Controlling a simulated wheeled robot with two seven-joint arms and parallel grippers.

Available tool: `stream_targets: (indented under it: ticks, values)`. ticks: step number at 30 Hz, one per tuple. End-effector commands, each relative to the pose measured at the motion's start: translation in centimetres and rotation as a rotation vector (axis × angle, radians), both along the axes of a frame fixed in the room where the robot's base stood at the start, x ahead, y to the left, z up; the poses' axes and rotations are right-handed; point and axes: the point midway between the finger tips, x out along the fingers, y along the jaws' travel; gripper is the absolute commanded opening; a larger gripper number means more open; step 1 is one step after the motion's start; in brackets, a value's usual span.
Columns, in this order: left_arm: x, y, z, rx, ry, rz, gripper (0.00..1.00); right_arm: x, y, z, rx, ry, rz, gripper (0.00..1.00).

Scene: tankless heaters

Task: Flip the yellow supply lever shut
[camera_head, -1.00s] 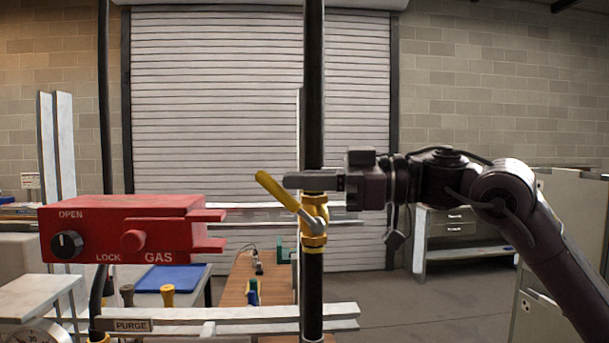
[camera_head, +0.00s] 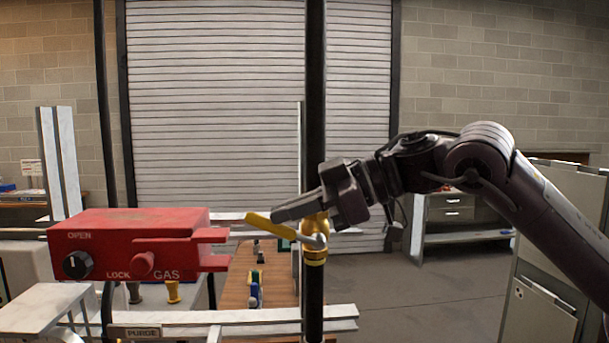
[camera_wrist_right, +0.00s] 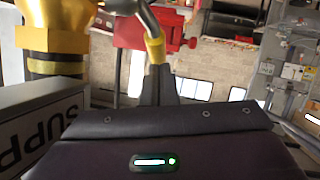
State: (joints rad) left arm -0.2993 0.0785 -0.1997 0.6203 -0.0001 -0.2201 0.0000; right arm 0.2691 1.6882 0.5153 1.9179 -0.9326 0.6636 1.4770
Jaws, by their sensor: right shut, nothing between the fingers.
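The yellow supply lever (camera_head: 270,226) sits on the brass valve (camera_head: 315,250) of the black vertical pipe. It points to the left and slightly up. My right gripper (camera_head: 276,215) is shut and empty, tilted down to the left, with its tips at the upper side of the lever. In the right wrist view, the shut fingers (camera_wrist_right: 157,86) reach to the lever's yellow grip (camera_wrist_right: 155,51) and appear to touch it. The metal part of the lever curves away above. My left gripper is not in view.
The red gas box (camera_head: 130,243) with a black knob (camera_head: 77,264) and prongs stands left of the lever. A pale rail with a PURGE label (camera_head: 134,332) runs below. A SUPPLY sign (camera_wrist_right: 38,128) is close to my gripper in the wrist view.

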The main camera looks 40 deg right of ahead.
Motion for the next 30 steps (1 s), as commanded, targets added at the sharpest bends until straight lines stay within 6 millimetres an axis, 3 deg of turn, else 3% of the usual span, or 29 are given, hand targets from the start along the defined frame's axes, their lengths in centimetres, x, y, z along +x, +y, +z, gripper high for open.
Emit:
stream_targets:
  ticks: [1, 6, 30]
  values:
    - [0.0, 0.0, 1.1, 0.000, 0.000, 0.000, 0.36, 0.1, 0.1, 0.3, -0.042, 0.025, -0.002, 0.00]
    - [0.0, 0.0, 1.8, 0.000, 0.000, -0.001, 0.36, 0.3, 0.7, -0.8, -0.024, 0.016, 0.003, 0.00]
    - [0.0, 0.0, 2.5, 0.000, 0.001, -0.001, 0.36, 0.9, 1.5, -2.5, -0.024, 0.013, 0.000, 0.00]
